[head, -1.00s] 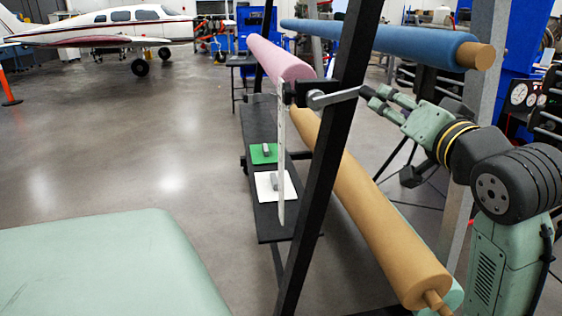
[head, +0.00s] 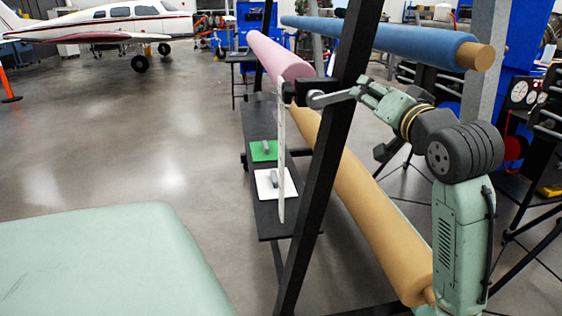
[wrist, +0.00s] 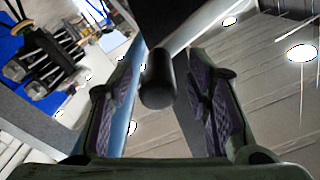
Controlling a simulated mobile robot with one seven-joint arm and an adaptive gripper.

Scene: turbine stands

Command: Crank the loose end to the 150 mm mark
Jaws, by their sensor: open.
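A grey crank (head: 335,98) sticks out to the right from a black block (head: 296,93) on the dark frame, by the near end of a pink roll (head: 279,57). My gripper (head: 362,88) is at the crank's outer end. In the wrist view, my open gripper (wrist: 160,100) has a dark round handle (wrist: 157,82) between its fingers, with gaps at both sides. A pale upright strip (head: 281,165) hangs below the block. Its marks are too small to read, and I cannot make out the loose end.
A slanted black post (head: 328,160) stands close to the crank. A blue roll (head: 385,43) lies above my arm and a tan roll (head: 365,205) below. A low black bench (head: 262,210) holds green and white sheets with grey blocks. Open floor lies to the left.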

